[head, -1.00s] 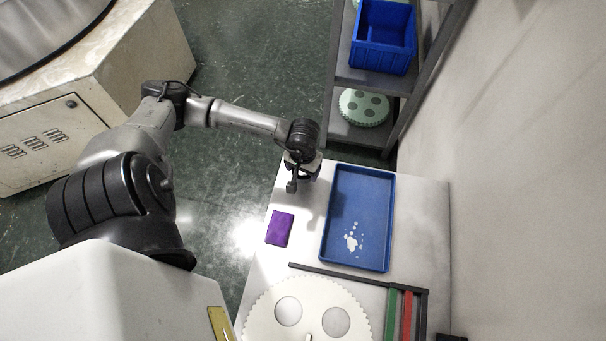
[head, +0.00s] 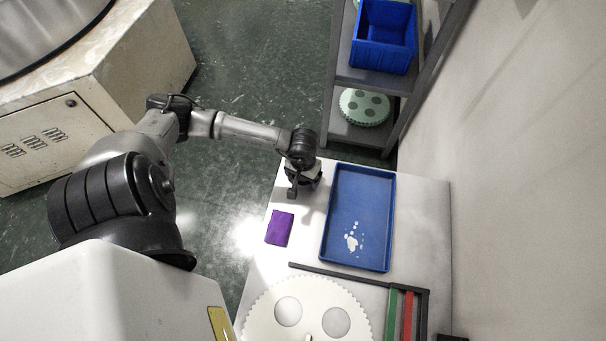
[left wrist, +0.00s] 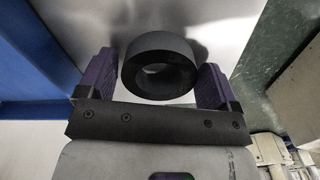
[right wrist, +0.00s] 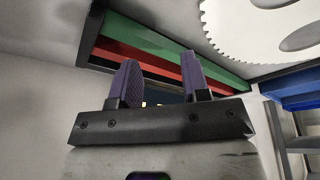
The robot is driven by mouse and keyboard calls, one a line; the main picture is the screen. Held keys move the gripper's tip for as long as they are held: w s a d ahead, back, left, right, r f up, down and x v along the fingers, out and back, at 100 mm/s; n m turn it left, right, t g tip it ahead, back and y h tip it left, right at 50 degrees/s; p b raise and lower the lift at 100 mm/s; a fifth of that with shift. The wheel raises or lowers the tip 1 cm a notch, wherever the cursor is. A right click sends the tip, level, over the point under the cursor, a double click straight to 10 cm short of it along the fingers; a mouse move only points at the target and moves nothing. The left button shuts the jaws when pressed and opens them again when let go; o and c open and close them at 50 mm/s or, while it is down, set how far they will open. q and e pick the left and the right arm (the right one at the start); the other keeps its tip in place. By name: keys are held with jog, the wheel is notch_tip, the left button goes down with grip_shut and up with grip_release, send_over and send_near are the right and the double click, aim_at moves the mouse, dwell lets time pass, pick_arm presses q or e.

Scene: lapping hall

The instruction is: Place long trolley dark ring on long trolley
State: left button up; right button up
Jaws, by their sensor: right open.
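The dark ring (left wrist: 158,66) shows in the left wrist view, between the two fingers of my left gripper (left wrist: 158,82), its hole facing the camera. The fingers stand wide, one on each side of the ring and very close to it. I cannot tell whether they touch it. In the head view my left gripper (head: 303,185) is over the far left end of the pale table top (head: 425,225), and the ring is hidden there. My right gripper (right wrist: 160,82) is open and empty, near green and red strips. I cannot make out a long trolley for certain.
A blue tray (head: 327,240) lies right of my left gripper. A purple block (head: 280,228) lies nearer. A large white toothed disc (head: 310,300) and a dark rack with green and red strips (head: 408,312) are at the front. A shelf (head: 345,78) stands beyond.

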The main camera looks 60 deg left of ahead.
pick_arm(q)
jog(key=shift+o, duration=1.1)
pick_arm(e)
jog(key=shift+a, duration=0.1)
pick_arm(q)
jog(key=shift+r, duration=0.1)
pick_arm(e)
jog(key=shift+r, duration=0.15)
